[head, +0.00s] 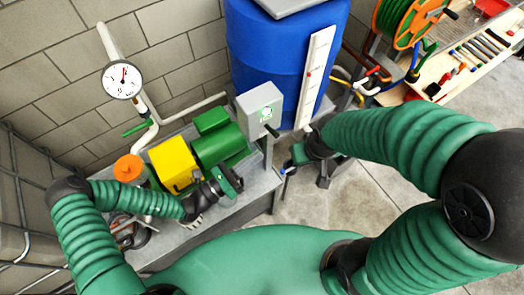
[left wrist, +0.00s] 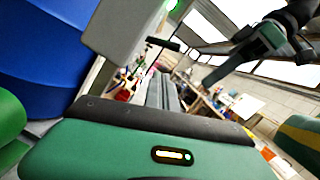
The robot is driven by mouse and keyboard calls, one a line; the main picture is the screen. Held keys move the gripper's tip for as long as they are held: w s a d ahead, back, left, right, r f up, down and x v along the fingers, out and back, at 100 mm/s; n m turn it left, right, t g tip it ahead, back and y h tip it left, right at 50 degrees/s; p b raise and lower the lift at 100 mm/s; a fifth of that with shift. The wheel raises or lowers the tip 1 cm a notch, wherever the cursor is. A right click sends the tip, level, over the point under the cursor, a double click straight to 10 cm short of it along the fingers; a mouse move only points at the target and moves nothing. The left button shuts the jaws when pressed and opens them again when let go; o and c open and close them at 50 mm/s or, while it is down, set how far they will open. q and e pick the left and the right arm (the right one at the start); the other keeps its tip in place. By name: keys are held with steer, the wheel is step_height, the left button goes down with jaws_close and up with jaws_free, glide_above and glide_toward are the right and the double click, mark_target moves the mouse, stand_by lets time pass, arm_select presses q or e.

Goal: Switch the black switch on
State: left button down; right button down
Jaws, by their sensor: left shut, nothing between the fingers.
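A grey box (head: 260,106) with a green-and-white label stands at the right end of the pump bench in the head view. Its black switch (head: 271,131) sticks out low on the front. In the left wrist view the box (left wrist: 122,30) is at the top, with the dark switch lever (left wrist: 162,43) at its right. My left gripper (head: 232,180) is shut and empty, below and left of the switch, in front of the green motor and apart from the switch. My right gripper (head: 289,168) is below and right of the box; its finger opening is unclear.
A green motor (head: 218,142) and yellow pump housing (head: 172,164) stand on the grey bench left of the box. A blue barrel (head: 275,55) is behind it. A pressure gauge (head: 122,80) is on the wall pipe. A hose reel (head: 398,22) and tool bench are at upper right.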

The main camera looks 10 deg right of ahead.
arm_select(q)
steer(key=b+v, duration=0.1)
steer(key=v, duration=0.6)
steer(key=shift+a, duration=0.45)
steer(key=shift+w+f, duration=0.1)
steer(key=shift+w, duration=0.05)
steer(key=s+a+f+m+g+y, duration=0.1)
steer(key=s+a+m+g+y, duration=0.15)
steer(key=s+m+g, duration=0.4)
steer(key=s+a+f+m+g+y, duration=0.1)
steer(key=s+f+m+g+y, duration=0.15)
steer(key=s+m+g, duration=0.35)
steer(key=a+m+y, duration=0.7)
steer(key=a, duration=0.1)
steer(key=w+a+r+m+t+y, duration=0.6)
steer(key=w+a+r+m+t, duration=0.1)
steer(key=r, duration=0.3)
steer(key=shift+w+a+m, duration=0.45)
steer(key=shift+w+a, duration=0.05)
steer(key=shift+w, duration=0.4)
